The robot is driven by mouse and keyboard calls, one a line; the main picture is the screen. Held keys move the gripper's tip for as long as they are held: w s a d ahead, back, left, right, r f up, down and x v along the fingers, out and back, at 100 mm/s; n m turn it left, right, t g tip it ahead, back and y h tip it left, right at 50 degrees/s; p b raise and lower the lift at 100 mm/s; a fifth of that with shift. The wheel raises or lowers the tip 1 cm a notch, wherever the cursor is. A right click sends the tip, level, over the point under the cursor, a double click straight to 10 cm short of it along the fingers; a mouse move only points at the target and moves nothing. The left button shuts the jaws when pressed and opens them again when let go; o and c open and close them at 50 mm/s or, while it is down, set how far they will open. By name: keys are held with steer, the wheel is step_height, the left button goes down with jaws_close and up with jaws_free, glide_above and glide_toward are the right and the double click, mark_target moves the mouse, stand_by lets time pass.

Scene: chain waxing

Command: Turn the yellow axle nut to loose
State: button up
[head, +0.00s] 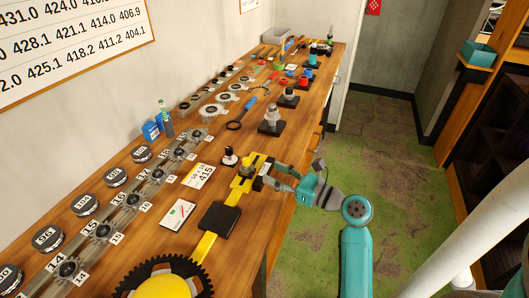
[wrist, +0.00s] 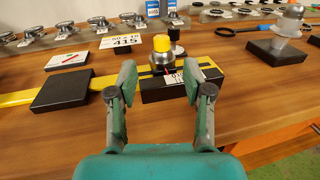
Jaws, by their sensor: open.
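The yellow axle nut (wrist: 162,43) sits upright on a silver collar above a dark block with a yellow and black striped strip. In the head view the nut (head: 247,170) is small, at the end of the yellow bar near the bench's front edge. My gripper (wrist: 160,84) is open and empty, its two fingers pointing at the nut from the front, short of it. In the head view my gripper (head: 273,178) is just right of the nut. A small red mark shows below the collar, and a white label behind my fingers is partly hidden.
A black pad (wrist: 66,90) lies on the yellow bar to the left. A card reading 415 (wrist: 121,42) is behind it. A grey cone on a black base (wrist: 277,47) stands to the right. A small black-knobbed stand (head: 229,157) is close behind the nut.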

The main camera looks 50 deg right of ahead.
mark_target(246, 159)
steer(key=w, duration=0.7)
steer(key=w+a, duration=0.1)
steer(key=w, duration=0.2)
steer(key=shift+w+a, duration=0.1)
steer(key=shift+w, duration=0.15)
jaws_close()
